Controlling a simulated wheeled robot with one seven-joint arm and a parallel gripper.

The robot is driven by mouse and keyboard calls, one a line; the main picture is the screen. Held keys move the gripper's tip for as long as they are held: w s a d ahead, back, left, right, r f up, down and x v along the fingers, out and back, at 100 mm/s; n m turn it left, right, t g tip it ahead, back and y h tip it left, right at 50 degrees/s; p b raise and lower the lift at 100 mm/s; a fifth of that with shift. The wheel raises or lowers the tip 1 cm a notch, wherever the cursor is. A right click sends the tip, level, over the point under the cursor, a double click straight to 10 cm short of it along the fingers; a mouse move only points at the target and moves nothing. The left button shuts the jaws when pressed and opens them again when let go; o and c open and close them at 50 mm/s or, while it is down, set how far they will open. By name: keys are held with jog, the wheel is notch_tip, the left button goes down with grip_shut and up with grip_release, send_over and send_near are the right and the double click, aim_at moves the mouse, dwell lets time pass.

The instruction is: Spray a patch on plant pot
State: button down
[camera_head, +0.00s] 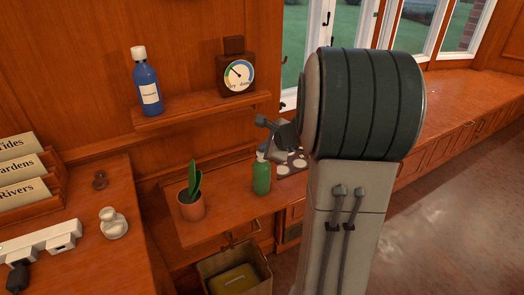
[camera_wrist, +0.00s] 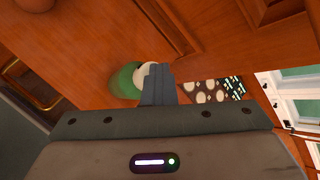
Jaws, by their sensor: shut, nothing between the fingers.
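The terracotta plant pot (camera_head: 190,207) stands upright on the low wooden shelf, with a green leafy plant (camera_head: 193,179) in it. A green bottle with a pale top (camera_head: 262,177) stands upright to its right on the same shelf. My gripper (camera_head: 268,148) is just above and behind the bottle top, partly hidden by my arm. In the wrist view my gripper's fingers (camera_wrist: 158,80) are together and empty, overlapping the pale top of the green bottle (camera_wrist: 124,82). I cannot tell whether they touch it. No patch on the pot can be made out.
A dark board with pale round spots (camera_head: 291,165) lies right of the bottle. An upper shelf (camera_head: 200,111) holds a blue bottle (camera_head: 147,86) and a dial gauge (camera_head: 238,75). An open bin (camera_head: 235,275) stands below. A desk at left holds card files (camera_head: 22,190) and a power strip (camera_head: 40,240).

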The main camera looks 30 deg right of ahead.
jog(key=shift+s+f, duration=0.1)
jog(key=shift+f, duration=0.4)
jog(key=shift+r, duration=0.3)
jog(key=shift+r+p, duration=2.45)
jog(key=shift+r, duration=0.7)
